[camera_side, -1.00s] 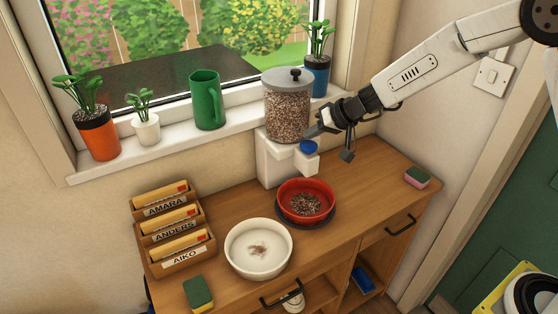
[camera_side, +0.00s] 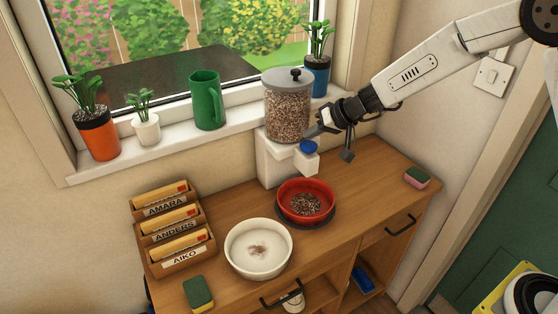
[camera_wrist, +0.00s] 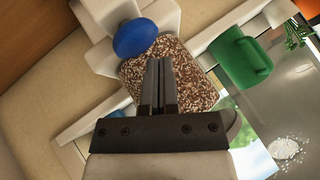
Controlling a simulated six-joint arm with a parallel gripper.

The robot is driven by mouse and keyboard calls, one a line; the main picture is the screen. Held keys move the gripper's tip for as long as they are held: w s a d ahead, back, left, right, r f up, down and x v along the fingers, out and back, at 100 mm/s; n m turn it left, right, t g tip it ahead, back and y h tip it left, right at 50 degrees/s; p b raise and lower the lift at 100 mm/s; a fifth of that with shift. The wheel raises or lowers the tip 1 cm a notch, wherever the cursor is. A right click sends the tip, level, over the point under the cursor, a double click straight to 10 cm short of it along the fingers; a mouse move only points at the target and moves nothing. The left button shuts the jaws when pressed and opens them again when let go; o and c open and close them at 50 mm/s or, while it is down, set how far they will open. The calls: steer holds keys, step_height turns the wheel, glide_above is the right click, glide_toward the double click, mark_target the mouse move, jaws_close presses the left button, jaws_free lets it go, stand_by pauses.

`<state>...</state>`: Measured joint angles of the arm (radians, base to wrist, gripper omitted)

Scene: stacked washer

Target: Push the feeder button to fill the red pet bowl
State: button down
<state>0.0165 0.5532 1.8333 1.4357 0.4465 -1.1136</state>
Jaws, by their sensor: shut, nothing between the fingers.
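The feeder (camera_side: 286,112) has a clear hopper of brown kibble with a grey lid, on a white base. Its blue button (camera_side: 308,146) faces the front of the spout block and also shows in the wrist view (camera_wrist: 134,38). The red pet bowl (camera_side: 318,187) stands on a dark mat below the spout, with brown kibble in its bottom. My gripper (camera_side: 318,133) is shut and empty, just beside and above the blue button. In the wrist view my fingers (camera_wrist: 159,62) are together, in front of the hopper and apart from the button in the picture. Whether they touch anything is unclear.
A white bowl (camera_side: 241,251) stands left of the red bowl. A green mug (camera_side: 206,100) and potted plants line the sill. The counter's right part is mostly clear.

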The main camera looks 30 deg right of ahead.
mark_target(312, 145)
steer(key=shift+f, duration=1.25)
stand_by(1.8)
steer(key=shift+r, duration=1.25)
steer(key=shift+r, duration=0.1)
steer(key=shift+r, duration=2.4)
stand_by(0.8)
steer(key=shift+r, duration=1.9)
